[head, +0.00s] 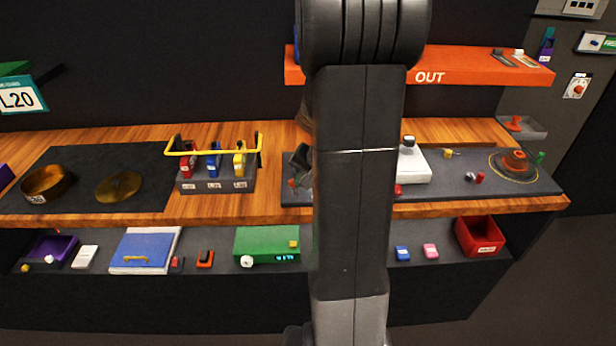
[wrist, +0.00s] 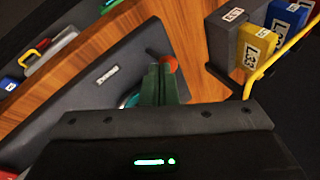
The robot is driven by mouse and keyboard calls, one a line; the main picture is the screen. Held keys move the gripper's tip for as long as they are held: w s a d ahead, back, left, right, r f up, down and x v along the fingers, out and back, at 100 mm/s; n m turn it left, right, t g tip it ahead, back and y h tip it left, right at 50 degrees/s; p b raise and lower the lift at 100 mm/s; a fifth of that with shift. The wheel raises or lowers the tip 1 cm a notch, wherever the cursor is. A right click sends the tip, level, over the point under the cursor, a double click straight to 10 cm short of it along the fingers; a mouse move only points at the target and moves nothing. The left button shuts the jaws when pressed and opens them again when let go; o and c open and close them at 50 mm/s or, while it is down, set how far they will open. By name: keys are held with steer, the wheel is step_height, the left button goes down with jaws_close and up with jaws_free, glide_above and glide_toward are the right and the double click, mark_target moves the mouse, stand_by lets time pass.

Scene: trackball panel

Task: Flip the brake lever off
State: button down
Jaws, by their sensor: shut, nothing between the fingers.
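My gripper (wrist: 161,72) is shut, its two dark green fingers side by side with nothing between them. A round red-orange knob (wrist: 168,64) shows just past the fingertips in the wrist view; it looks like the end of the brake lever, whose shaft is hidden behind the fingers. I cannot tell whether the fingers touch it. The knob is over a dark grey panel (wrist: 75,105) with a small white label, too blurred to read. In the head view a bit of red (head: 292,183) shows at the panel's left end, beside my gripper; my arm covers much of the panel.
A grey block (head: 215,186) with red, blue and yellow tagged pieces and a yellow bar (head: 210,152) stands left of the panel. An orange OUT shelf (head: 470,70) is above. A white box (head: 411,165) and red dome (head: 515,160) are to the right.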

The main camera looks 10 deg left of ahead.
stand_by(0.3)
steer(key=shift+r+p, duration=0.5)
steer(key=shift+r, duration=0.35)
steer(key=s+a+v, duration=0.1)
steer(key=v, duration=1.2)
steer(key=shift+a, duration=0.15)
steer(key=shift+r, duration=0.15)
